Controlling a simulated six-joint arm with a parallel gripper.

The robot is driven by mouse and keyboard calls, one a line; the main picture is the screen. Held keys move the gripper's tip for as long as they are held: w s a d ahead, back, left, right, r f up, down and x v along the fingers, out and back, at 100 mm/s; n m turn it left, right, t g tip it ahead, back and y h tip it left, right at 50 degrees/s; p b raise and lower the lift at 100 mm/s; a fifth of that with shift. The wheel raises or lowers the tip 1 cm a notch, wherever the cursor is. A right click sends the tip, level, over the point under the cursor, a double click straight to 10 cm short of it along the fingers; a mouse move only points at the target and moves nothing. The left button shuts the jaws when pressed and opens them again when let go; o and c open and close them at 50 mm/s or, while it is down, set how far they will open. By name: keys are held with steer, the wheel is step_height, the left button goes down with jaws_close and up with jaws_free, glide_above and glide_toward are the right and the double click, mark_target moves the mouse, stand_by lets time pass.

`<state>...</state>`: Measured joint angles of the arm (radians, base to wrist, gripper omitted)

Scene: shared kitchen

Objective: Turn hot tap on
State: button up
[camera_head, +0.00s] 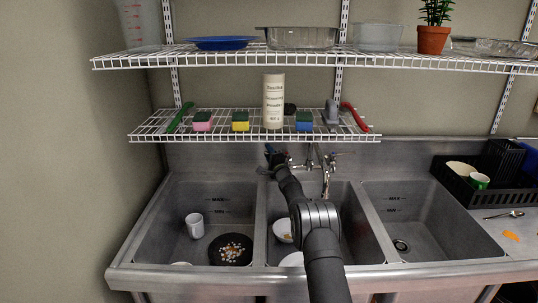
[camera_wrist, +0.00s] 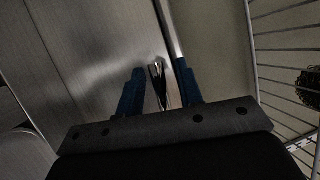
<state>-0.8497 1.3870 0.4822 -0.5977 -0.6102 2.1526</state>
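The tap (camera_head: 325,168) is a metal mixer on the back wall above the middle sink, with its spout hanging down. Its right handle (camera_head: 337,155) shows in the head view. The left handle is mostly hidden behind my arm and gripper there. My gripper (camera_head: 272,152) is at the left end of the tap, close to the back wall. In the wrist view, my gripper's two blue fingers (camera_wrist: 159,75) are apart. A shiny metal lever (camera_wrist: 158,82), seemingly the left handle, lies between them with a visible gap on each side. I cannot tell the handles' hot or cold marks.
A wire shelf (camera_head: 350,137) with sponges and a white canister (camera_head: 273,100) hangs just above my gripper. The left sink (camera_head: 165,225) holds a white mug (camera_head: 194,225) and a dark pan (camera_head: 230,250). A black dish rack (camera_head: 455,190) stands at right.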

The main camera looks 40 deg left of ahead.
steer(key=shift+c, duration=0.2)
jaws_close()
steer(key=shift+s+d+n+g+y, duration=0.2)
steer(key=shift+n+g, duration=0.15)
steer(key=shift+g, duration=0.25)
steer(key=shift+s+d+n+g+y, duration=0.1)
steer(key=shift+d+n+g+y, duration=0.1)
steer(key=shift+n+g, duration=0.3)
steer(key=shift+o, duration=0.2)
jaws_free()
steer(key=shift+a+m, duration=0.1)
steer(key=shift+m, duration=0.15)
